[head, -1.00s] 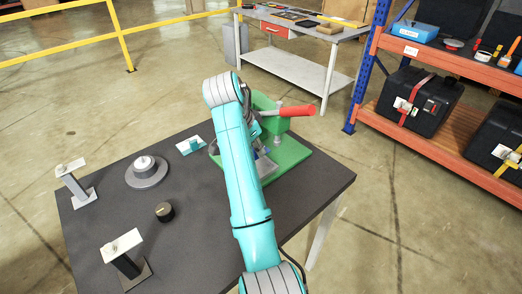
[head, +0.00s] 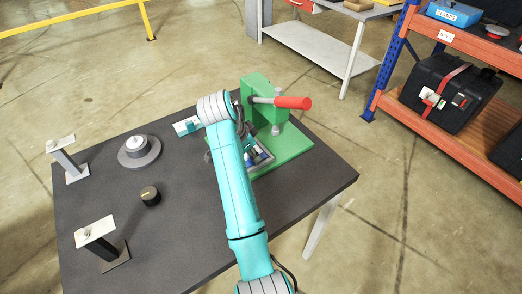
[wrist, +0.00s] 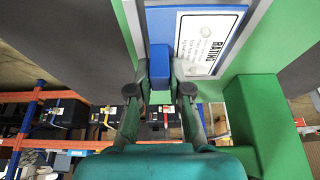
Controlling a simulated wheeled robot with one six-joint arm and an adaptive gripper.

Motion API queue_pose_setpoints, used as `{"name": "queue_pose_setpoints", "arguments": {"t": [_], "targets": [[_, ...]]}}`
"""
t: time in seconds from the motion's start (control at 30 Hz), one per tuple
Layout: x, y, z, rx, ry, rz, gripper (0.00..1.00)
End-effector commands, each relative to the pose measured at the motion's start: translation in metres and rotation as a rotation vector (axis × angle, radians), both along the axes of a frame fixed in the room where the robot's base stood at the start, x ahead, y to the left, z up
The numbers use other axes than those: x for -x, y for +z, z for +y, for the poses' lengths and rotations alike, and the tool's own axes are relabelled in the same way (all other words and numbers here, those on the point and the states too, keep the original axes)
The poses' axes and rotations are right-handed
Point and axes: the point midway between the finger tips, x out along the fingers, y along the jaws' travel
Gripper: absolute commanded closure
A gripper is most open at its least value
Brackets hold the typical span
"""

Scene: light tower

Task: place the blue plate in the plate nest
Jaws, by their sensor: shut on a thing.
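The blue plate (wrist: 163,25) shows in the wrist view, with a white printed label on its face. My gripper (wrist: 160,84) is shut on the blue grip block (wrist: 159,62) of the plate, one finger on each side. The grey-rimmed plate nest (wrist: 262,12) surrounds the visible part of the plate. I cannot tell whether the plate rests fully down in it. In the head view the nest (head: 265,160) sits on the green press base, with blue showing inside. My arm hides the gripper and part of the nest there.
The green press (head: 258,95) with its red lever (head: 292,102) stands close behind the nest. On the dark table (head: 185,220) are a round grey pedestal (head: 139,155), a black knob (head: 150,196), two plate stands and a small teal-and-white part (head: 187,125).

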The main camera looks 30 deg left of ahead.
Motion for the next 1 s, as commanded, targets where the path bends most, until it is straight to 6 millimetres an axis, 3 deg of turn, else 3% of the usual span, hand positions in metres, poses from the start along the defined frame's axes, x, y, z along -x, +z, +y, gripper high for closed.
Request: {"name": "queue_pose_setpoints", "arguments": {"t": [0.37, 0.4, 0.5, 0.83, 1.0], "targets": [[0.003, -0.005, 0.002, -0.002, 0.000, -0.002, 1.00], [0.003, -0.006, 0.002, -0.002, 0.000, -0.002, 0.79], [0.003, -0.006, 0.002, -0.002, 0.000, -0.002, 0.57], [0.003, -0.004, 0.002, -0.002, 0.000, -0.002, 0.57], [-0.005, 0.010, -0.001, -0.003, -0.003, -0.002, 0.57]]}}
